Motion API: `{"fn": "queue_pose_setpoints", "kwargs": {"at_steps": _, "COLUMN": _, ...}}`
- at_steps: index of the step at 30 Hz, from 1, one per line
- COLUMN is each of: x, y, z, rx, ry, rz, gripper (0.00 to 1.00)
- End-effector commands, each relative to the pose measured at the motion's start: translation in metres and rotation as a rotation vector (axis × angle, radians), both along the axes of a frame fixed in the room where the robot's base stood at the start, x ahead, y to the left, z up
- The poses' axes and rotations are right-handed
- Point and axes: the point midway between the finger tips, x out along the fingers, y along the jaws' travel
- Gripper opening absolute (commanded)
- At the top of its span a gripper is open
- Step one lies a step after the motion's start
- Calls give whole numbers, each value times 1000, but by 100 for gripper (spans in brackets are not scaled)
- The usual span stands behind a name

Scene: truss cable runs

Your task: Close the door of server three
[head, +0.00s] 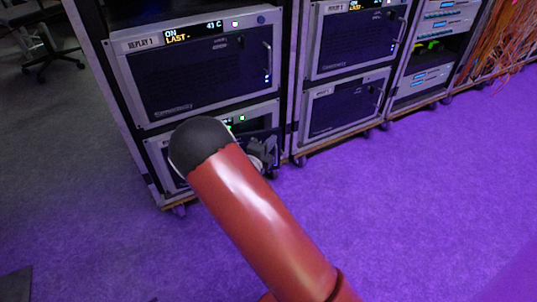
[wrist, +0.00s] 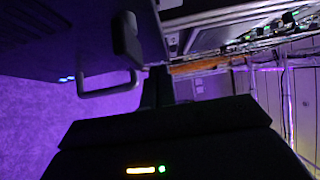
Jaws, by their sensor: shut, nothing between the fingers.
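I cannot read a number three on any unit, so which one is server three is unclear. In the head view, a lower left server unit (head: 160,157) is largely hidden behind my arm. My gripper (head: 263,153) is at that unit's right side, partly hidden by my arm. In the wrist view, a dark door panel (wrist: 60,35) with blue lights and a grey bar handle (wrist: 110,88) fills the upper left. The shut, empty fingers of my gripper (wrist: 158,88) are just right of the handle; I cannot tell whether they touch the door.
A second rack (head: 345,100) stands to the right, then one with open shelves (head: 425,75) and orange cables (head: 500,45). The purple carpet (head: 400,200) in front is clear. An office chair (head: 48,50) is at the back left.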

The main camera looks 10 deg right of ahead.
Motion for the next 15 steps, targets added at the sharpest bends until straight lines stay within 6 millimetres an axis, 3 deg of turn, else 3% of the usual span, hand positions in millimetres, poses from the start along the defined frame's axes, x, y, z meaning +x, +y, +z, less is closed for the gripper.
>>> {"fn": "queue_pose_setpoints", "kwargs": {"at_steps": 6, "x": 13, "y": 1, "z": 0, "rx": 1, "ry": 1, "rz": -1, "gripper": 0}}
{"fn": "queue_pose_setpoints", "kwargs": {"at_steps": 15, "x": 14, "y": 1, "z": 0, "rx": 1, "ry": 1, "rz": -1, "gripper": 0}}
